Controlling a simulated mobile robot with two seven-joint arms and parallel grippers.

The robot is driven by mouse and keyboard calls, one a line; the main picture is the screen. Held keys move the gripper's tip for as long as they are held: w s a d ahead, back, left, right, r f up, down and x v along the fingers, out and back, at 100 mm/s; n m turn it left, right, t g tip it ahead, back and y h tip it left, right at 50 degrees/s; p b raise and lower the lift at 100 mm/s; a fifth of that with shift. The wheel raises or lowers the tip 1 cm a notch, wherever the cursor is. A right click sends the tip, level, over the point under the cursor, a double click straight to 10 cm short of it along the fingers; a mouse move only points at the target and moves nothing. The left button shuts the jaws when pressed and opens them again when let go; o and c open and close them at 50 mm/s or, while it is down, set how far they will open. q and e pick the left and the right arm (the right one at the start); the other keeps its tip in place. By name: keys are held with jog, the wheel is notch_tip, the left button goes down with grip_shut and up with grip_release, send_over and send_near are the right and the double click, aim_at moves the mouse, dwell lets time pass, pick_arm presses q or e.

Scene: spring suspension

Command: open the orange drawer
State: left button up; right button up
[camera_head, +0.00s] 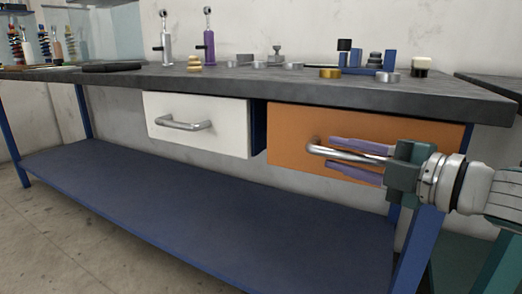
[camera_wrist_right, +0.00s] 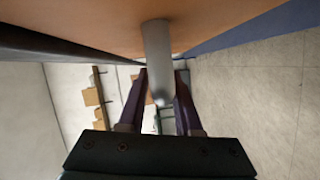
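The orange drawer (camera_head: 290,126) is set under the right part of the workbench top, and its front looks shut or nearly so. Its silver bar handle (camera_head: 345,153) runs across the front; it also shows in the right wrist view (camera_wrist_right: 157,50). My right gripper (camera_head: 329,154) comes in from the right, with one purple finger above the handle and one below. In the right wrist view my gripper (camera_wrist_right: 160,75) has its fingers apart on both sides of the handle, with a gap visible. My left gripper is not in view.
A white drawer (camera_head: 196,142) with its own handle (camera_head: 184,124) is to the left. The dark bench top (camera_head: 240,84) holds small metal parts and two upright shock absorbers. A blue lower shelf (camera_head: 170,205) and a blue leg (camera_head: 418,250) are below. The space before the drawers looks clear.

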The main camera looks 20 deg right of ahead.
grip_shut()
dwell(1.1)
